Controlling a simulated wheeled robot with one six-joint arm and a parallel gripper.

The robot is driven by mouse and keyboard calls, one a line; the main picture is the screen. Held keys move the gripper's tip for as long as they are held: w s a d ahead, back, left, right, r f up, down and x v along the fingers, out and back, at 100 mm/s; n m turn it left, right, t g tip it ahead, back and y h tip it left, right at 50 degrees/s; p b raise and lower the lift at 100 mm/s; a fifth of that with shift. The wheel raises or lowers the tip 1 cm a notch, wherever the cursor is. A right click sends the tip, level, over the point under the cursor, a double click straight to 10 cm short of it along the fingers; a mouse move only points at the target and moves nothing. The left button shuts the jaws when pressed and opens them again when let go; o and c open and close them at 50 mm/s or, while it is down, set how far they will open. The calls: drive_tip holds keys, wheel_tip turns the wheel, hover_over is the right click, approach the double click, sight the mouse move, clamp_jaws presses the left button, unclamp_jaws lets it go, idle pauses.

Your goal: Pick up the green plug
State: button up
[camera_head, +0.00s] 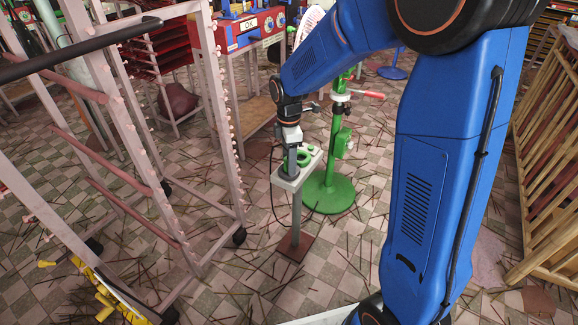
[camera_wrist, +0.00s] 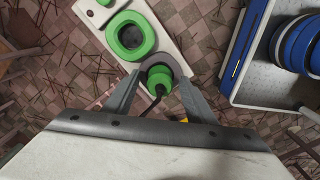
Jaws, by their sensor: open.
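The green plug (camera_wrist: 158,78) sits in a grey round socket at the near end of a pale panel (camera_wrist: 178,40), with a dark cable running from it. In the wrist view, my open gripper (camera_wrist: 158,90) has one finger on either side of the plug. I cannot tell whether either finger touches it. In the head view, my gripper (camera_head: 290,150) is low over the panel on its grey post (camera_head: 297,215). There the fingers hide most of the plug.
A larger green ring (camera_wrist: 130,36) stands on the panel beyond the plug. A green stand with a round base (camera_head: 328,194) is close on the right. A wheeled rack (camera_head: 215,125) stands left, a bamboo rack (camera_head: 550,165) far right. Thin sticks litter the tiled floor.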

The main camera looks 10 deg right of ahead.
drive_tip(key=shift+f, duration=0.2)
drive_tip(key=c, duration=1.1)
